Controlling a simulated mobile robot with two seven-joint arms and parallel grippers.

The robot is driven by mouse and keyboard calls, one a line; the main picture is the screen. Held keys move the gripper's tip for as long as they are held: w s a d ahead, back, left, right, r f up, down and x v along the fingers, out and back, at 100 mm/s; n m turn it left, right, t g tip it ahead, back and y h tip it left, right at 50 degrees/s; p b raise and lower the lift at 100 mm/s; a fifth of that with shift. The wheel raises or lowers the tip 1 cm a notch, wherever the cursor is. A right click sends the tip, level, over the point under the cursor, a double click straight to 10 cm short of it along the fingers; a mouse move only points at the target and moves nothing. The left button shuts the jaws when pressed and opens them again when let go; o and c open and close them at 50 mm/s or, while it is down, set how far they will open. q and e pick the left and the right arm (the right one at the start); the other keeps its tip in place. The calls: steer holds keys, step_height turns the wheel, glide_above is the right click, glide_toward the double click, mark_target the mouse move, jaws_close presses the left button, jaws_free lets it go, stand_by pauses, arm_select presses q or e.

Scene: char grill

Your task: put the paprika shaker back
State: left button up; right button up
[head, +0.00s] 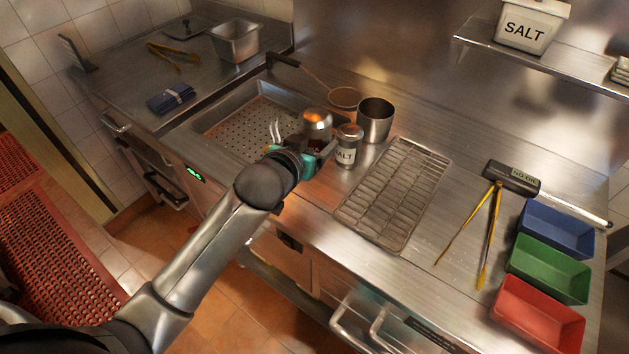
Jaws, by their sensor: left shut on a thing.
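My left gripper (307,156) reaches in from the left and is shut on the paprika shaker (316,121). The shaker has a shiny metal domed top with an orange glint, and the gripper hides most of its lower body and any label. It is at the right end of the perforated fry pan area, close beside a salt shaker (347,150) with a metal lid. I cannot tell whether the paprika shaker touches the counter. My right gripper is out of view.
A steel cup (375,120) and a round strainer (344,97) stand behind the shakers. A wire rack (394,196) lies to the right. The perforated steel basin (213,127) is to the left. Tongs (489,235) and blue, green and red bins (540,314) are at the far right.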

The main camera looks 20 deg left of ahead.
arm_select(q)
steer(key=b, duration=0.1)
glide_above(315, 188)
step_height(315, 188, down, 6)
steer(key=shift+r, duration=0.25)
steer(key=shift+f+b, duration=0.7)
steer(key=shift+f, duration=1.7)
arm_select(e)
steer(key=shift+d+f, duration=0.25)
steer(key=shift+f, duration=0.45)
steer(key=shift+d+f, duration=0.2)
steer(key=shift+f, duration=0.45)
arm_select(q)
steer(key=shift+f, duration=0.15)
steer(key=o, duration=1.6)
steer(key=shift+f, duration=0.1)
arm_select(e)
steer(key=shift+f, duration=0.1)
arm_select(q)
steer(key=shift+r, duration=0.25)
steer(key=p+v, duration=0.2)
steer(key=v, duration=1)
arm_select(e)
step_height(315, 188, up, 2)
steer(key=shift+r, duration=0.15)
